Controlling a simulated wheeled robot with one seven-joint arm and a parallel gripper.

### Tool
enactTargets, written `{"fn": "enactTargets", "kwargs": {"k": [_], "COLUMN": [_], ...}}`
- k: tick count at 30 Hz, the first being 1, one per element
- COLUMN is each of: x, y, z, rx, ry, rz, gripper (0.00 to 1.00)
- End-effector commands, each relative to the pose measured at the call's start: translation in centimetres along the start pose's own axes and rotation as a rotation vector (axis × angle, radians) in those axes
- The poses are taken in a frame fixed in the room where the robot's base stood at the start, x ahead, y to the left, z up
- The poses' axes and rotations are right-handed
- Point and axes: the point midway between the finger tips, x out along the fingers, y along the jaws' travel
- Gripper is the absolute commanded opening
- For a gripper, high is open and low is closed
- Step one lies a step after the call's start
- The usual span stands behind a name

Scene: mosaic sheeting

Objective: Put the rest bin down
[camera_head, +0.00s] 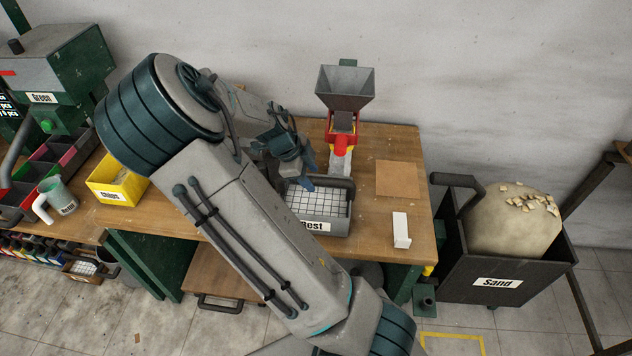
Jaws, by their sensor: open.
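The rest bin (338,224) is a grey box with a white "Rest" label, its first letter partly hidden by my arm. It stands on the wooden workbench (400,150) and holds a white gridded mosaic sheet (318,202). My gripper (305,184) is open, just over the bin's back left part by the handle. I cannot tell whether its fingers touch the bin. My arm covers the bin's left end.
A hopper (345,88) on a red and yellow feeder stands behind the bin. A brown square plate (397,180) and a white block (401,230) lie to the right. A yellow chips bin (118,184) stands left. A sand cart (502,255) stands right of the bench.

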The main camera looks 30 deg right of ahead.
Motion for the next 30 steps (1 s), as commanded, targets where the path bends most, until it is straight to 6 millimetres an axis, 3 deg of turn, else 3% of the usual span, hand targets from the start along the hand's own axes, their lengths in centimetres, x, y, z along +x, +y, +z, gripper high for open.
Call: {"fn": "enactTargets", "kwargs": {"k": [3,7,12,16,23,30], "x": [-2.8,-5.0,-6.5,-6.7,-7.2,-10.5], "y": [0.0,0.0,0.1,0.7,4.4,8.5], "z": [0.1,0.1,0.0,-0.3,-1.1,-2.4], "rx": [-0.002,-0.001,-0.002,-0.056,-0.408,-0.866], "ry": [-0.004,-0.003,-0.002,-0.031,-0.221,-0.439], "rz": [-0.003,-0.002,0.003,0.031,0.114,0.038], "gripper": [0.45,0.45,0.45,0.45,0.45,0.45]}}
